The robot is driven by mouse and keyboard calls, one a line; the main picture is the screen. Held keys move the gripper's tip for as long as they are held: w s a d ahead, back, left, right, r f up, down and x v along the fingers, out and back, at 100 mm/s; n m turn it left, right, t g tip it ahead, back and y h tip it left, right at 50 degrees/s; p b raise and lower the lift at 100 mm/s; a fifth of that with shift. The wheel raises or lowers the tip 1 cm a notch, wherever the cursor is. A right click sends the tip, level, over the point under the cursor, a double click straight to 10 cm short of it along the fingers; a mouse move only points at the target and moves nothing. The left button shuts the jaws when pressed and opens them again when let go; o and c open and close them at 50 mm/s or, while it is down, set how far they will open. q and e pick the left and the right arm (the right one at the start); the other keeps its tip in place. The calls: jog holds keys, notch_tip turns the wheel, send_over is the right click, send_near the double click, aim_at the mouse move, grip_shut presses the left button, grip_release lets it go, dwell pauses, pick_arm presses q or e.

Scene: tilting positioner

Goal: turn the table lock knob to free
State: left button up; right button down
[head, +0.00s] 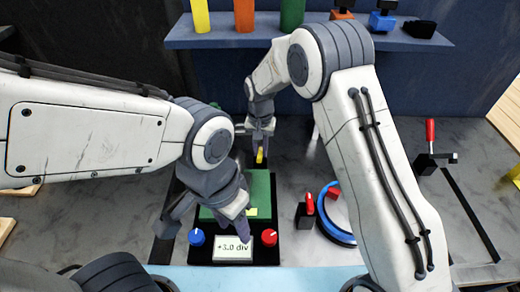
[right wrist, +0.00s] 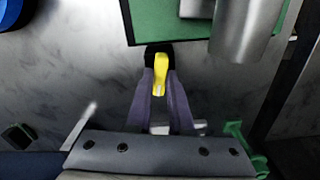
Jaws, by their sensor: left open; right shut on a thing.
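A knob with a yellow handle (right wrist: 161,72) on a black base is at the edge of the green plate (right wrist: 160,22) in the right wrist view. My right gripper (right wrist: 160,88) is shut on the yellow handle. In the head view the yellow handle (head: 260,156) shows below my right gripper (head: 259,140), behind the green plate (head: 262,187). My left gripper (head: 207,222) is open and empty above the near part of the device, partly covering the plate. No lock or free marking is readable.
A blue knob (head: 196,237), a red knob (head: 269,237) and a display (head: 233,251) reading "+3.0 div" are at the device's front. A blue ring (head: 335,234) and a red-handled lever (head: 430,137) are to the right. A shelf (head: 225,39) with several coloured items is behind.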

aim_at(260, 153)
jog(key=shift+n, duration=1)
jog(key=c, duration=0.8)
grip_release()
notch_tip(260, 153, up, 11)
jog(key=b, duration=0.2)
jog(key=shift+f, duration=0.2)
